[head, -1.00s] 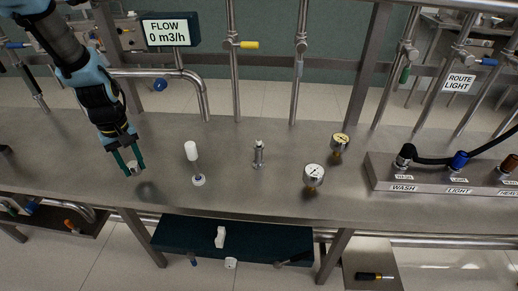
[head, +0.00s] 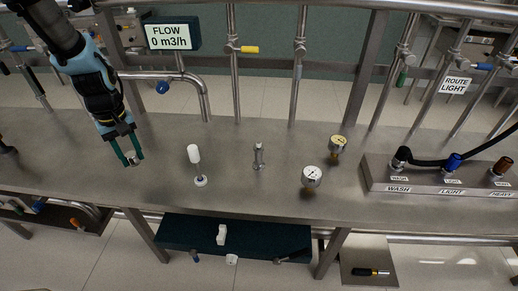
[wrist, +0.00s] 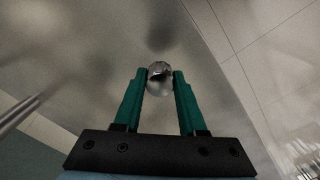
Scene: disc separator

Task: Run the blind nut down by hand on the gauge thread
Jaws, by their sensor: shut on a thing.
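My gripper (head: 132,158) is at the left over the steel bench. Its green fingers are shut on a small round shiny metal piece, which looks like the blind nut (wrist: 160,75). In the wrist view the nut sits between the fingertips, with blurred bench surface behind it. A short upright steel fitting (head: 259,156) stands mid-bench, right of my gripper and well apart from it; it may carry the gauge thread, but I cannot make out a thread.
A white-topped post on a round base (head: 194,154) stands between my gripper and the steel fitting. A manifold with a black hose (head: 420,176) is at the right. Pipes rise along the back edge.

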